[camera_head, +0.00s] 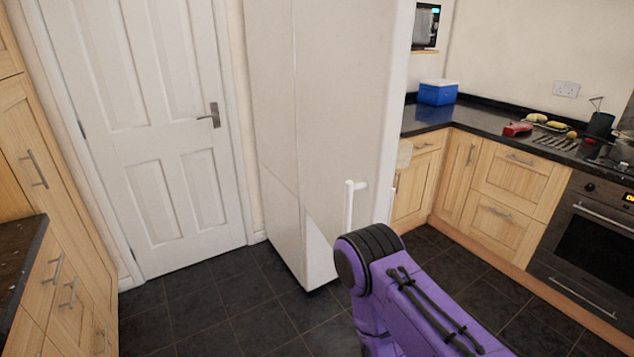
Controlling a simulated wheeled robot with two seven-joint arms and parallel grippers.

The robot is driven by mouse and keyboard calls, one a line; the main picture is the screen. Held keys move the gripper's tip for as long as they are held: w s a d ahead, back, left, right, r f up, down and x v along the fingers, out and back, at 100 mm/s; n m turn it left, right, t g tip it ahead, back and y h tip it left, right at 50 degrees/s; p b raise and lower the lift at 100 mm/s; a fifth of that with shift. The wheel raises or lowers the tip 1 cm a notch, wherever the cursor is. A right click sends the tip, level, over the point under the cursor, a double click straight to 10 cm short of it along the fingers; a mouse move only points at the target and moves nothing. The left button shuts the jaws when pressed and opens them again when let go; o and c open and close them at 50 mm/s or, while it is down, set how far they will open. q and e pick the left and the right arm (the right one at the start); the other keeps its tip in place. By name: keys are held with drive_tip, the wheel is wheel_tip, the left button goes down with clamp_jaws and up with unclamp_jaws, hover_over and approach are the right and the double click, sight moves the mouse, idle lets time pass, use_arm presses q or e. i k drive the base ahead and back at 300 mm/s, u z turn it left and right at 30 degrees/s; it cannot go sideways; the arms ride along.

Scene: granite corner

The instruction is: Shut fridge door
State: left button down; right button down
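The tall white fridge (271,110) stands in the middle of the head view, beside the white room door. Its broad white panel (345,90) faces me. A white vertical handle (349,205) sits low near that panel's right edge, and a small part of another white fitting shows just right of it. I cannot tell from this angle how far the fridge door stands open, and no shelves or interior show. My purple right arm reaches in from the bottom right, its black rounded joint just below the handle in the picture. Neither gripper shows.
A closed white room door (150,130) is at left, with wooden cabinets (40,180) beside it. At right, a black worktop (480,118) holds a blue box (437,93) and food items above an oven (585,240). Dark tiled floor (235,310) is clear before the fridge.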

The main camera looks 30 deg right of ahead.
sight(353, 57)
drive_tip(key=i, duration=1)
drive_tip(key=z, duration=1.7)
